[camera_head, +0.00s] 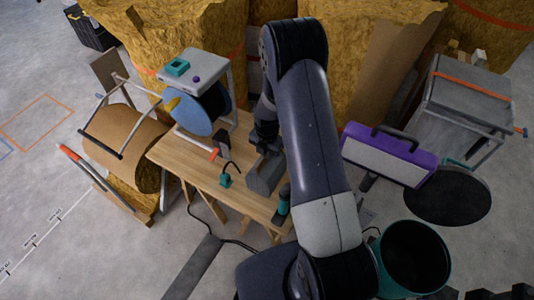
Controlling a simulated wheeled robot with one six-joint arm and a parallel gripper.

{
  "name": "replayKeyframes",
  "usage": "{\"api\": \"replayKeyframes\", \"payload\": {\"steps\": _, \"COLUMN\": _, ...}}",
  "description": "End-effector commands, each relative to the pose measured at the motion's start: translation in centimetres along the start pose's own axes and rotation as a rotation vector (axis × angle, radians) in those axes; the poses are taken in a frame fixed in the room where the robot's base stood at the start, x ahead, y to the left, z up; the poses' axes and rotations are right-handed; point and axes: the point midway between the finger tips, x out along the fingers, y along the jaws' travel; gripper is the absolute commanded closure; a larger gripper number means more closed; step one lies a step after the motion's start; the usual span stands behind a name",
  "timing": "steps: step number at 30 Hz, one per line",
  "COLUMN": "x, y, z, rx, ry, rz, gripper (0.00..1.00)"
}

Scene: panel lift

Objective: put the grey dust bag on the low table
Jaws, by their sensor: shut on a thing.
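The grey dust bag (264,175) is a dark grey, wedge-like shape at the right part of a wooden-topped table (195,162) with trestle legs. My gripper (265,150) is above the bag and shut on its top; my arm partly hides the fingers. I cannot tell whether the bag touches the wood or hangs just above it. A small light grey table (208,78) stands behind the wooden one, with a teal block (178,67) and a purple knob-like thing (196,79) on top. The picture does not settle which is the low table.
A teal tool with a black hose (226,181) and a teal bottle (284,199) are on the wooden table. A blue reel (207,108) is behind it. A purple case (388,155), a teal bin (413,262) and a grey cart (465,95) are at right.

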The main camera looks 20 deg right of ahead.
Motion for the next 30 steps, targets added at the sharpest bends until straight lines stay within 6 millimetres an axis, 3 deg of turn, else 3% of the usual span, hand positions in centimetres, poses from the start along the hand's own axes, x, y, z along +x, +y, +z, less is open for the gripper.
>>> {"api": "replayKeyframes", "payload": {"steps": 12, "x": 0.36, "y": 0.10, "z": 0.10, "rx": 0.000, "ry": -0.003, "rz": 0.003, "gripper": 1.00}}
{"api": "replayKeyframes", "payload": {"steps": 13, "x": 0.43, "y": 0.04, "z": 0.04, "rx": 0.000, "ry": -0.001, "rz": 0.001, "gripper": 0.94}}
{"api": "replayKeyframes", "payload": {"steps": 21, "x": 0.32, "y": 0.03, "z": 0.03, "rx": 0.000, "ry": -0.001, "rz": 0.001, "gripper": 0.73}}
{"api": "replayKeyframes", "payload": {"steps": 30, "x": 0.03, "y": 0.04, "z": 0.04, "rx": 0.000, "ry": -0.001, "rz": 0.001, "gripper": 0.73}}
